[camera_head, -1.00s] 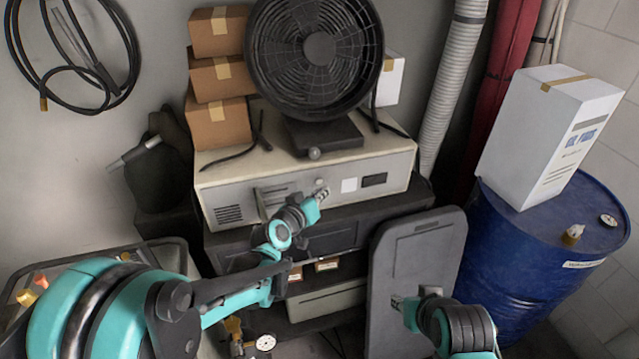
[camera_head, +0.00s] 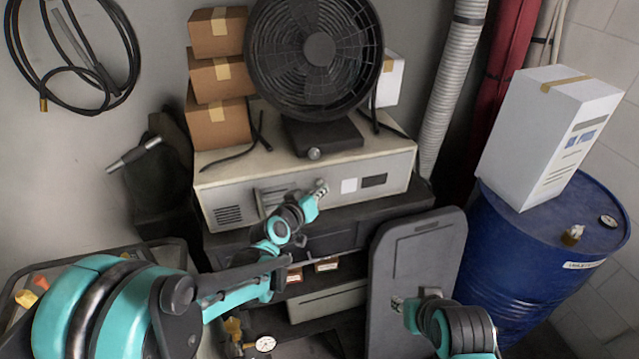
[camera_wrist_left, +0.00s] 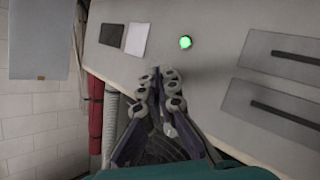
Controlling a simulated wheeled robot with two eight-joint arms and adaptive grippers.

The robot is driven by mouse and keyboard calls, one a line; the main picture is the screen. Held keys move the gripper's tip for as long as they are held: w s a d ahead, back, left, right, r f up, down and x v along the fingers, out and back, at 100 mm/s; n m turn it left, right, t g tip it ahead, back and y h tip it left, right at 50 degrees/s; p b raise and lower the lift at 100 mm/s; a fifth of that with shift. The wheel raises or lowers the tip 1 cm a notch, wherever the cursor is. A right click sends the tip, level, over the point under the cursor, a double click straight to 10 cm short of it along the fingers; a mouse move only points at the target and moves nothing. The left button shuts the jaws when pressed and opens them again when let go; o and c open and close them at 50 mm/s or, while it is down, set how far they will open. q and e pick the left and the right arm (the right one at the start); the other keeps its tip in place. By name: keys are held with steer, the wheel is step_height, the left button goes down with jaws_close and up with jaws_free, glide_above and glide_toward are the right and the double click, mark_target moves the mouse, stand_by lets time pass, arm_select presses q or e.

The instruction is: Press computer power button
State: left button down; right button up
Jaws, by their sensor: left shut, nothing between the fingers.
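The beige computer (camera_head: 225,190) lies flat on a dark stand, with its front panel facing me. In the left wrist view its power button (camera_wrist_left: 186,42) glows green on the grey front panel (camera_wrist_left: 208,70). My left gripper (camera_head: 321,188) is at the panel in the head view and hides the button there. In the wrist view the left fingertips (camera_wrist_left: 160,74) are together and empty, with the button a little beyond them to the upper right; contact does not show. My right gripper (camera_head: 398,303) is low in front of the dark upright panel; its finger opening is unclear.
A black fan (camera_head: 318,50) and stacked brown boxes (camera_head: 220,122) stand on the computer. A dark upright panel (camera_head: 428,245) leans at its right. A blue barrel (camera_head: 500,262) carries a white box (camera_head: 545,125). An open bin (camera_head: 165,250) is at the left.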

arm_select(q)
steer(key=shift+w, duration=0.15)
stand_by(0.5)
steer(key=shift+w+a, duration=0.1)
steer(key=shift+w, duration=0.15)
stand_by(0.4)
steer(key=shift+s, duration=0.45)
steer(key=s+d, duration=0.2)
steer(key=s, duration=0.3)
steer(key=shift+s, duration=0.35)
stand_by(0.5)
